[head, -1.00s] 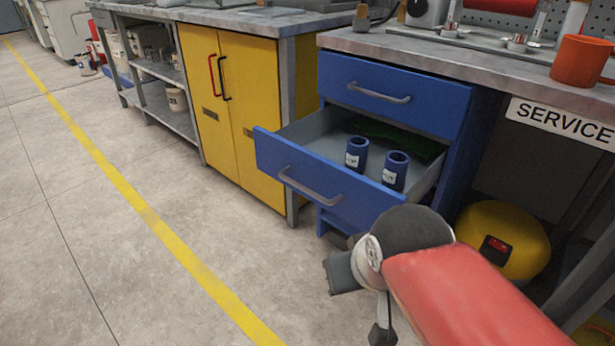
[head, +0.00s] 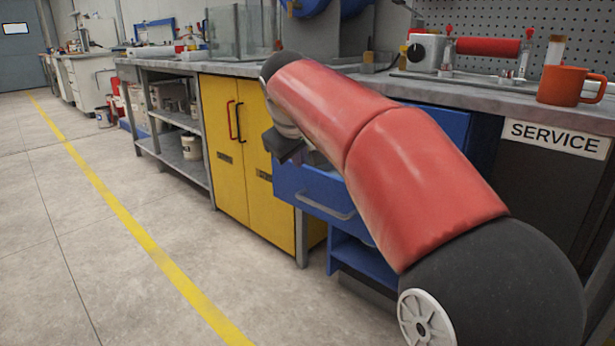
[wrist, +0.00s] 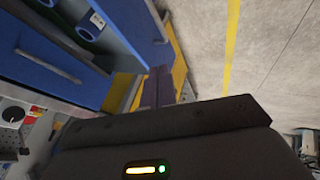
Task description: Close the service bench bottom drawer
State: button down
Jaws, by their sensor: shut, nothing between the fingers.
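The bottom drawer (head: 292,185) is blue with a grey bar handle (head: 325,208), and it stands pulled out of the service bench. In the wrist view the drawer front (wrist: 143,28) shows at the top, with blue cans (wrist: 90,25) inside. My gripper (head: 285,148) is shut and empty, near the top edge of the drawer front in the head view. Its fingers also show in the wrist view (wrist: 158,85), close to the drawer front; I cannot tell whether they touch. My red arm hides much of the drawer in the head view.
The closed top drawer (head: 440,122) lies under the worktop (head: 475,97). An orange mug (head: 565,86) stands near the worktop edge. A yellow cabinet (head: 222,165) stands left of the drawer. The floor (head: 110,240) in front is clear.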

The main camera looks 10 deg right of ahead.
aim_at(317, 177)
jog(key=x, duration=0.3)
jog(key=d+b+x, duration=0.1)
jog(key=x, duration=0.3)
jog(key=d+r+x, duration=0.1)
jog(key=x, duration=0.3)
jog(key=shift+w+b, duration=0.3)
jog(key=shift+w, duration=0.05)
jog(key=shift+w+d, duration=0.4)
jog(key=shift+d, duration=0.15)
jog(key=shift+w+d+r+p, duration=0.15)
jog(key=shift+w+d+p, duration=0.1)
jog(key=shift+d+p, duration=0.2)
jog(key=w+d+p, duration=0.9)
jog(key=d+p, duration=0.1)
jog(key=d, duration=0.3)
jog(key=shift+w+d, duration=0.15)
jog(key=shift+w, duration=0.25)
